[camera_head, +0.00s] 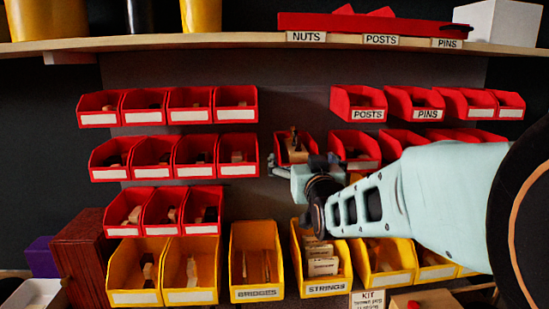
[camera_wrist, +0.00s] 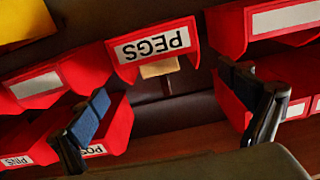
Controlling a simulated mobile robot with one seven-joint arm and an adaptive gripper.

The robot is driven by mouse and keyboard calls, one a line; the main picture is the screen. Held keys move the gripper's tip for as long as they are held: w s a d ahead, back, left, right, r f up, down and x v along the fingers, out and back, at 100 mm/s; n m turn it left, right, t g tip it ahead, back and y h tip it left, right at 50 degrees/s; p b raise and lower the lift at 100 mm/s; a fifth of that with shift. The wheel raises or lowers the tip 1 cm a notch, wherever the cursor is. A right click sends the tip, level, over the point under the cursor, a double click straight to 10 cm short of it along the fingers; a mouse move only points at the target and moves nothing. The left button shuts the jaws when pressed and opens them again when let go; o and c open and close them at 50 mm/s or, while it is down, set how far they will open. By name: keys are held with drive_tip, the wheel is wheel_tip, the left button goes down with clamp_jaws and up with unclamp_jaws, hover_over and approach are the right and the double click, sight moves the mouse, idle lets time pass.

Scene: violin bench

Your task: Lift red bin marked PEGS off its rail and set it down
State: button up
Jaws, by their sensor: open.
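The red bin marked PEGS (camera_wrist: 152,48) shows upside down in the wrist view, with a pale wooden piece showing at its rim. It lies ahead of my gripper (camera_wrist: 163,88), between the lines of the two spread, blue-padded fingers and apart from them. My gripper is open and empty. In the head view my gripper (camera_head: 288,171) is in front of a red bin (camera_head: 281,148) in the middle row, which holds wooden pieces. This looks like the same bin, but its label is hidden there by my gripper. The rail behind it is not clearly visible.
Red bins stand close on both sides, including POSTS (camera_head: 367,115) and PINS (camera_head: 428,114). Yellow bins marked BRIDGES (camera_head: 257,292) and STRINGS (camera_head: 325,289) are below. A wooden shelf (camera_head: 200,41) runs above.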

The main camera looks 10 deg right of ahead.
drive_tip(key=shift+w+p, duration=1.1)
drive_tip(key=shift+w, duration=4.3)
drive_tip(key=shift+s+r, duration=0.1)
drive_tip(key=shift+r, duration=0.05)
drive_tip(key=c, duration=1.4)
drive_tip(key=o, duration=0.9)
drive_tip(key=shift+c, duration=0.2)
drive_tip(key=c, duration=0.7)
